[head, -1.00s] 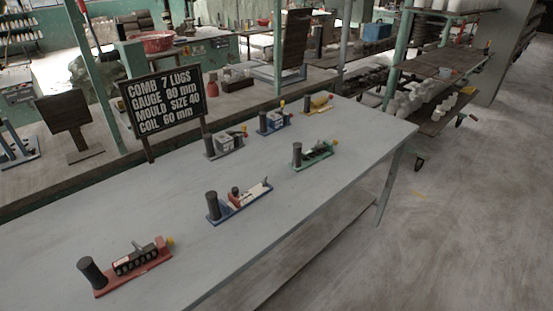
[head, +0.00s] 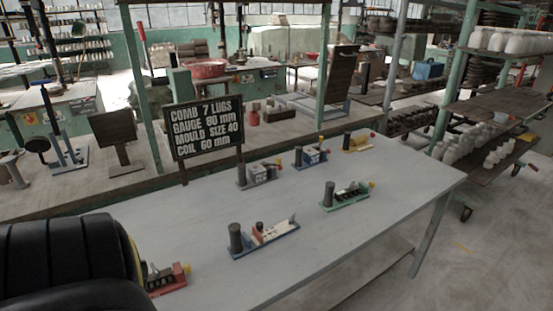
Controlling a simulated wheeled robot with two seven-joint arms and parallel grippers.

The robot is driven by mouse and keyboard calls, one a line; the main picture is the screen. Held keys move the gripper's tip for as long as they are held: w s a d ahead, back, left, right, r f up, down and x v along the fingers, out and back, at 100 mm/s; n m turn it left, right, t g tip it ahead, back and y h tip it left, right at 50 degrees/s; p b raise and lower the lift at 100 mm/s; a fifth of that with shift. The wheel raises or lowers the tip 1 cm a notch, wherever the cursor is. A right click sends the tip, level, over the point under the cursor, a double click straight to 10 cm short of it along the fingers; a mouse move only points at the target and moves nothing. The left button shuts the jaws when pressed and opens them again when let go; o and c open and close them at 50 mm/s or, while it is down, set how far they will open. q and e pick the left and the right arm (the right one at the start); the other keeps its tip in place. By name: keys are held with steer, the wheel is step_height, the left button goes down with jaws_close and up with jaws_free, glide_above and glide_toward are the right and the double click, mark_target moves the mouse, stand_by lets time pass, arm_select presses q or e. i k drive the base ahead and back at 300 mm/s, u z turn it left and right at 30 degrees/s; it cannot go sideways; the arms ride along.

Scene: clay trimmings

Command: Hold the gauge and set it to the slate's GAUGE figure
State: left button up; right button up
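The slate (head: 203,128) stands at the table's back edge and reads COMB 7 LUGS, GAUGE 80 mm, MOULD SIZE 40, COIL 60 mm. A blue-based device (head: 286,231) with a dark upright handle, a pale strip and a reddish block lies at the table's front middle. It may be the gauge, but I cannot read a setting on it. A green-based device (head: 346,198) with a dark handle and a row of dark pieces lies to its right. A red-based device (head: 166,283) at the lower left is partly hidden. Neither gripper is in view.
A grey device (head: 260,174), another blue device (head: 311,157) and a yellow one (head: 358,143) stand along the back of the grey table (head: 355,240). A large black ribbed shape, probably my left arm, covers the lower left. Shelves of white pots (head: 505,41) stand at right.

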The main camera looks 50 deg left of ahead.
mark_target(257, 230)
steer(key=i, duration=1.1)
steer(key=u, duration=1.95)
